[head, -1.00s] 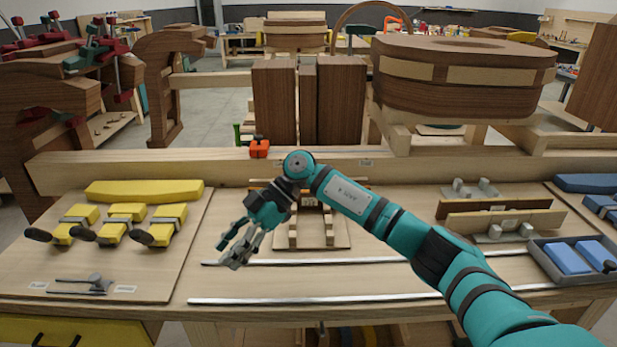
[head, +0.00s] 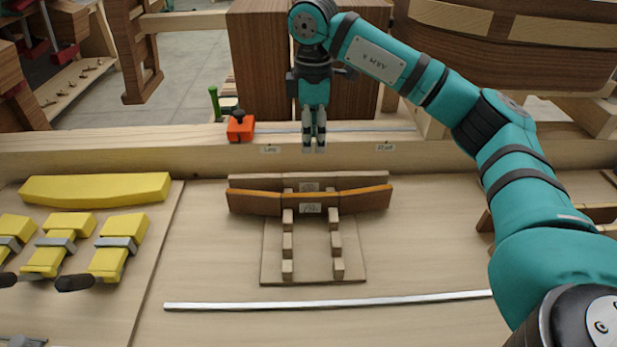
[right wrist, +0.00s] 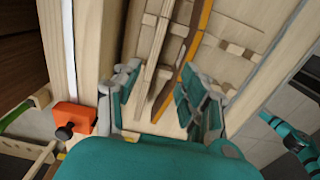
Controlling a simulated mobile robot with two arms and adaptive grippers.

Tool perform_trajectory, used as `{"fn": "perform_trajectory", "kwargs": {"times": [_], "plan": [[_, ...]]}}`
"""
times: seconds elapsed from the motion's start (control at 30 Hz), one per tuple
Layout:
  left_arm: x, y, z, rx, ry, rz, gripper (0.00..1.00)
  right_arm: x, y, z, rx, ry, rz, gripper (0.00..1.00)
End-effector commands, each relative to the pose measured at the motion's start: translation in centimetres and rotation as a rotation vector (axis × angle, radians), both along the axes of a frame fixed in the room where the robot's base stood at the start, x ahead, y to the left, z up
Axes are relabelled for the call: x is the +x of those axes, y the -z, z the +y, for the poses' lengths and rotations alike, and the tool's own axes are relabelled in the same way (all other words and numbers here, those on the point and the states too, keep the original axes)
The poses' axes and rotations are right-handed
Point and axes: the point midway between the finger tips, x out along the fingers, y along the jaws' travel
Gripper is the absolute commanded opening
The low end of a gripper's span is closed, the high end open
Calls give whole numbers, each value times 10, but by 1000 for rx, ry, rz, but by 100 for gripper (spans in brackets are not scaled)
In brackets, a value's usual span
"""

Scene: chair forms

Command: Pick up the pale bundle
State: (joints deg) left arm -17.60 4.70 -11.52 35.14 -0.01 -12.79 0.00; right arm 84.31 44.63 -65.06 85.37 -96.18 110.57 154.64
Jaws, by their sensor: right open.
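Two curved strip bundles lie across a small slotted wooden rack (head: 312,270) on the bench. The paler bundle (head: 250,181) is behind; the darker, orange-edged bundle (head: 255,202) is in front. In the right wrist view the pale bundle (right wrist: 153,62) runs lengthwise between my finger sides, and the orange-edged bundle (right wrist: 196,40) lies to its right. My right gripper (head: 314,147) points down behind the rack, open and empty, apart from the bundles in the head view. It also shows in the right wrist view (right wrist: 162,95), fingers spread.
A wooden beam (head: 190,150) runs behind the rack, with an orange clamp (head: 240,128) on it. Yellow blocks (head: 95,188) lie to the left. A metal strip (head: 330,300) lies in front. Bare bench is free on both sides of the rack.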

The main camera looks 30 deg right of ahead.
Motion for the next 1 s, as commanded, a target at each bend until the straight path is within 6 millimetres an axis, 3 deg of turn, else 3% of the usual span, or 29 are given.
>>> {"fn": "perform_trajectory", "kwargs": {"times": [0.3,0.57,0.8,1.0], "plan": [[2,-22,0,0,-1,-5,40,-1,66,0,1,-2,5,42],[20,-29,-2,-3,-2,-33,40,1,89,1,2,-2,0,42],[16,-50,-3,-5,-3,-26,40,10,118,4,2,-2,5,42],[10,-52,-3,-4,-3,-17,40,10,139,4,2,-3,0,42]]}}
